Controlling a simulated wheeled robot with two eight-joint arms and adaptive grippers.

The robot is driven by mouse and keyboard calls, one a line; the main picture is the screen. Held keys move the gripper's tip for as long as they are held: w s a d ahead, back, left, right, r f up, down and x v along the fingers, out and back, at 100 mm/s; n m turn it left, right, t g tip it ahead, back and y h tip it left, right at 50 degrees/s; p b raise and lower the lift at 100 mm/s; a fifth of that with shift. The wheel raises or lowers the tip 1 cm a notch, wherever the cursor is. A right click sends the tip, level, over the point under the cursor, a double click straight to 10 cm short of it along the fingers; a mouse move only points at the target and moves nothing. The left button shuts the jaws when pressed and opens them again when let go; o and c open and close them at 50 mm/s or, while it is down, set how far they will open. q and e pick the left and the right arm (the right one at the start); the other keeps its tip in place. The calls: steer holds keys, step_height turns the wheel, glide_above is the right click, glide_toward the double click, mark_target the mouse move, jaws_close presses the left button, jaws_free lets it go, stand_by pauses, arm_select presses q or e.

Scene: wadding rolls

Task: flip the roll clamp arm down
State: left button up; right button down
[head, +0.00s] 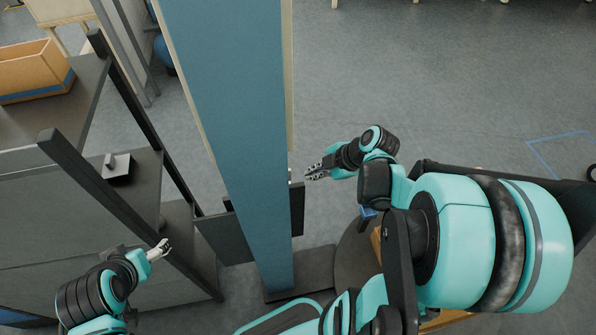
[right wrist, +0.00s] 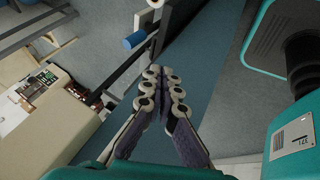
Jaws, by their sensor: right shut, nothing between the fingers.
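I cannot make out the roll clamp arm for certain. In the right wrist view a thin dark bar (right wrist: 124,77) runs diagonally left of my fingers, with a blue cylinder (right wrist: 134,40) beside its upper part. Whether the bar is the clamp arm I cannot tell. My right gripper (head: 309,173) is shut and empty, just right of a tall blue panel (head: 237,120) in the head view. Its closed fingers also show in the right wrist view (right wrist: 159,73), apart from the bar. My left gripper (head: 162,249) is at lower left, by the dark rack; its finger opening is unclear.
A dark rack (head: 130,235) stands at left, with an orange-brown box (head: 35,72) on top. Dark plates (head: 226,240) stand by the blue panel's lower part. A beige machine (right wrist: 50,110) shows in the right wrist view. Grey floor (head: 450,90) is open at upper right.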

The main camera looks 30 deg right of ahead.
steer(key=w+a+f+b, duration=0.1)
steer(key=w+f, duration=0.1)
steer(key=w+a+f+b, duration=0.1)
steer(key=w+f+b, duration=0.1)
steer(key=w+f, duration=0.1)
steer(key=w+a+f+b, duration=0.1)
steer(key=w+f, duration=0.2)
steer(key=shift+f, duration=0.1)
steer(key=shift+w, duration=0.25)
